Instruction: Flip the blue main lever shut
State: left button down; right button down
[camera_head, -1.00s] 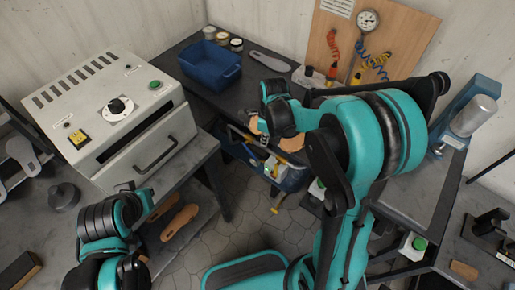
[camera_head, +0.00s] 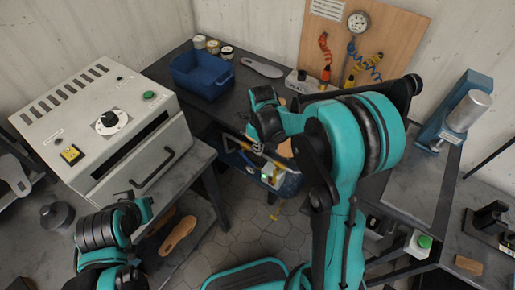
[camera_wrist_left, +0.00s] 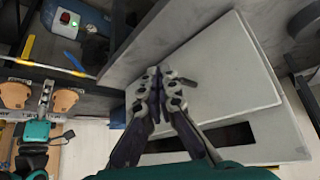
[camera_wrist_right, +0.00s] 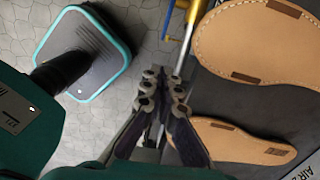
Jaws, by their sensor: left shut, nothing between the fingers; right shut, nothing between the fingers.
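A slim blue handle beside a yellow bar shows at the left in the left wrist view (camera_wrist_left: 27,46); a blue piece also shows at the top of the right wrist view (camera_wrist_right: 167,18). I cannot tell for certain whether this is the main lever, or how far it is turned. My right gripper (camera_wrist_right: 164,82) is shut and empty, beside tan sandal soles and below the blue and yellow parts in that picture. Its fingertips are hard to make out in the head view. My left gripper (camera_wrist_left: 160,86) is shut and empty, close to the pale oven-like machine (camera_head: 108,125).
A blue bin (camera_head: 203,75) stands on the back bench. A gauge (camera_head: 358,21) and coiled hoses (camera_head: 365,68) hang on a wooden board. A blue press (camera_head: 462,112) stands at the right. Tiled floor is open below.

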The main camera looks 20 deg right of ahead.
jog(key=b, duration=0.2)
send_over(252, 164)
jog(key=s+d, duration=0.2)
notch_tip(252, 164, down, 6)
jog(key=f, duration=0.1)
jog(key=w+a+f+b, duration=0.1)
jog(key=f, duration=0.1)
jog(key=shift+w+a, duration=0.25)
jog(key=shift+w+a+f+b, duration=0.15)
jog(key=shift+w+f+b, duration=0.05)
jog(key=shift+w+b, duration=0.1)
